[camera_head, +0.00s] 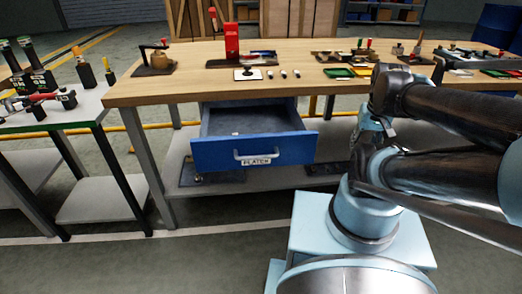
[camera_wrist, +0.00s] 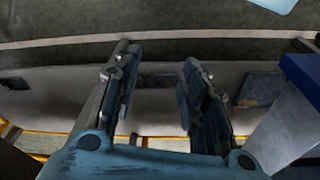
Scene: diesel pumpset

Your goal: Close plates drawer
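The blue plates drawer (camera_head: 220,153) is pulled out below the wooden workbench. Its front has a light bar handle and a label reading PLATES. The inside that shows looks mostly empty, with a small light spot near the front. In the wrist view, part of the drawer's blue front (camera_wrist: 303,78) is at the right edge, beside my gripper and apart from it. My gripper (camera_wrist: 158,62) is open, with a clear gap and nothing between its fingers. In the head view my arm is right of the drawer, and the fingers cannot be made out there.
The workbench (camera_head: 190,82) carries a red press (camera_head: 231,42), small trays and tools. A lower shelf (camera_head: 285,178) with dark flat items runs under the drawer. A side table (camera_head: 75,112) with tools stands at left. The floor before the drawer is clear.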

